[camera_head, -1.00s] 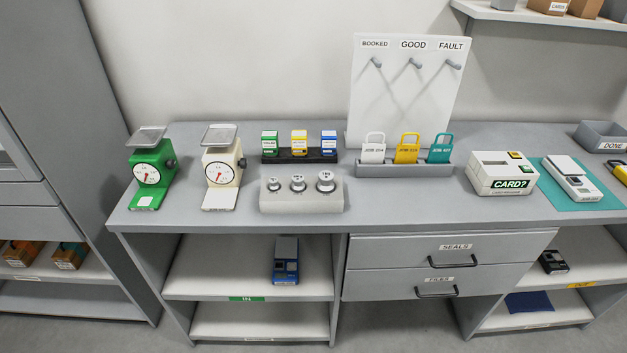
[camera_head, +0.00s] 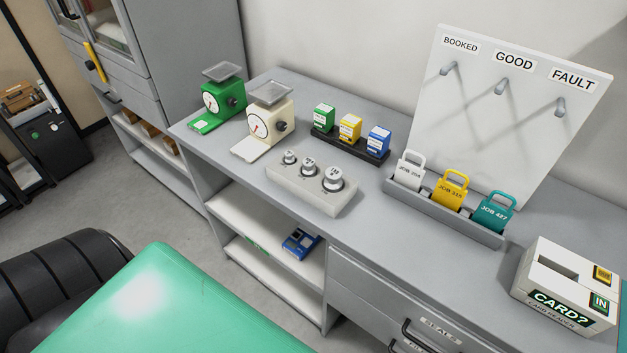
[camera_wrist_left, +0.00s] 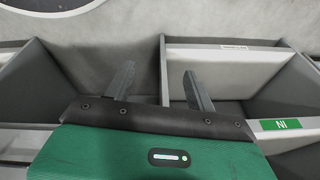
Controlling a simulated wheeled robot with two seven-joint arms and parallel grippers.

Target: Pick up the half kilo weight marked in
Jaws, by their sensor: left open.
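Three silver knobbed weights stand in a pale grey block on the bench in the head view: a small one (camera_head: 290,157), a middle one (camera_head: 308,167) and a large one (camera_head: 333,180). Their markings are too small to read surely. My left gripper (camera_wrist_left: 158,72) shows in the left wrist view, with its two fingers apart and nothing between them. It is away from the weights, over the floor and shelf area. A green IN label (camera_wrist_left: 287,124) is on a shelf edge there. My right gripper is not in view.
Behind the block (camera_head: 320,200) stand a green scale (camera_head: 209,98), a cream scale (camera_head: 258,130) and a black rack of small coloured boxes (camera_head: 350,148). To the right are a padlock tray (camera_head: 440,215) and a card reader (camera_head: 565,285). A blue device (camera_head: 300,243) lies on the shelf below.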

